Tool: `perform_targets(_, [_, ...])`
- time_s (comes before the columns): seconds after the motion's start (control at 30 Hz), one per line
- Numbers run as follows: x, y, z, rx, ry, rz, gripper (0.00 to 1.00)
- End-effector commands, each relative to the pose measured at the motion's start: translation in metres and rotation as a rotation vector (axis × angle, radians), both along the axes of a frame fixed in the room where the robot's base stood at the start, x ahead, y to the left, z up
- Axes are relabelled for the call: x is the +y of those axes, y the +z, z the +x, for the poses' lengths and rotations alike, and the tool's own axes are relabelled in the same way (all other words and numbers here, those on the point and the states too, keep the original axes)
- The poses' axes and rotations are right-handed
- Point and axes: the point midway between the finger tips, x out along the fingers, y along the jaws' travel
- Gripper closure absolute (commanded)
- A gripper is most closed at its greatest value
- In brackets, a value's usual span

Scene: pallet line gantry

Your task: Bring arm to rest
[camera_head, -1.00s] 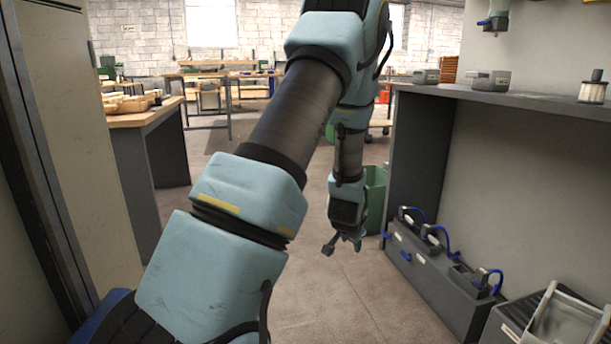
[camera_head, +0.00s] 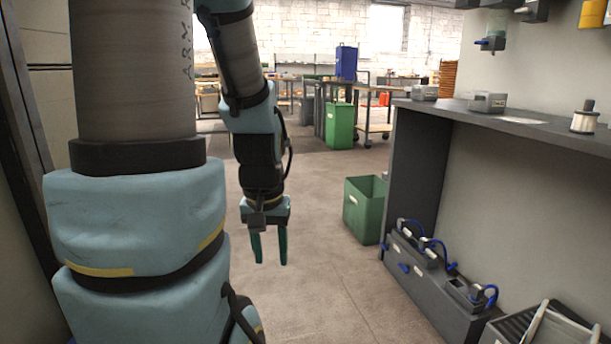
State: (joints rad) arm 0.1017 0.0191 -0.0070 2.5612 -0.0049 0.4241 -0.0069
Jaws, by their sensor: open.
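My gripper (camera_head: 269,248) hangs at the end of my bent arm, left of the picture's middle, with its two green fingers pointing down over bare floor. The fingers are apart and nothing shows between them. The upper arm stands close to the camera on the left. The forearm comes down from the top to the gripper. The arm hides part of the left side of the room.
A green bin (camera_head: 362,212) stands on the floor right of my gripper. A grey shelf unit (camera_head: 418,165) with dark boxes and blue hoses low down is at the right. A taller green bin (camera_head: 339,126) and workbenches stand farther back. The middle floor is clear.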

Motion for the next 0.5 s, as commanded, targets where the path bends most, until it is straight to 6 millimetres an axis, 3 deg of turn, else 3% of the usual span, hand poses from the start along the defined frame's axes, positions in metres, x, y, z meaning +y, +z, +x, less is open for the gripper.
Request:
perform_targets(0.03, [0.000, 0.023, 0.000, 0.000, -0.001, 0.000, 0.53])
perform_targets(0.5, [0.000, 0.166, 0.001, -0.002, -0.002, 0.000, 0.53])
